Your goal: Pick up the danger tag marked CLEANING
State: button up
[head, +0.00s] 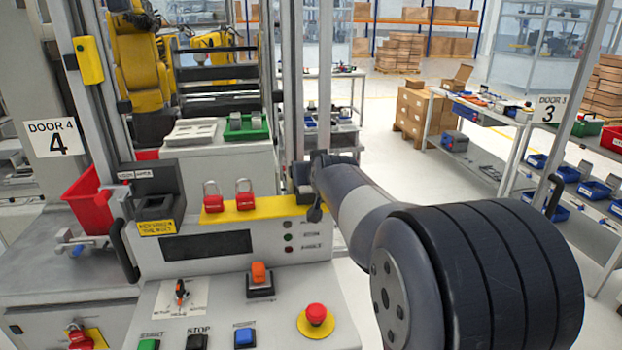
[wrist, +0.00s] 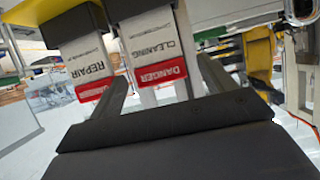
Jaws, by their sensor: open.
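The CLEANING danger tag (wrist: 158,50) is white with a red DANGER band and shows in the wrist view, top centre. My gripper (wrist: 165,86) is open, with one dark finger on each side of this tag in the picture; I cannot tell whether either finger touches it. A similar tag marked REPAIR (wrist: 88,66) hangs just left of it, outside the left finger. In the head view my gripper (head: 308,182) is at the right end of the yellow ledge (head: 270,210), and I cannot make out the tags there.
Two red padlocks (head: 245,196) stand on the yellow ledge. Below are the control panel's red emergency button (head: 316,314) and orange switch (head: 259,275). A grey post (head: 292,80) rises close behind my gripper.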

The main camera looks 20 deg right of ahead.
jog(key=c, duration=1.1)
jog(key=shift+o, duration=0.2)
jog(key=shift+r, duration=0.1)
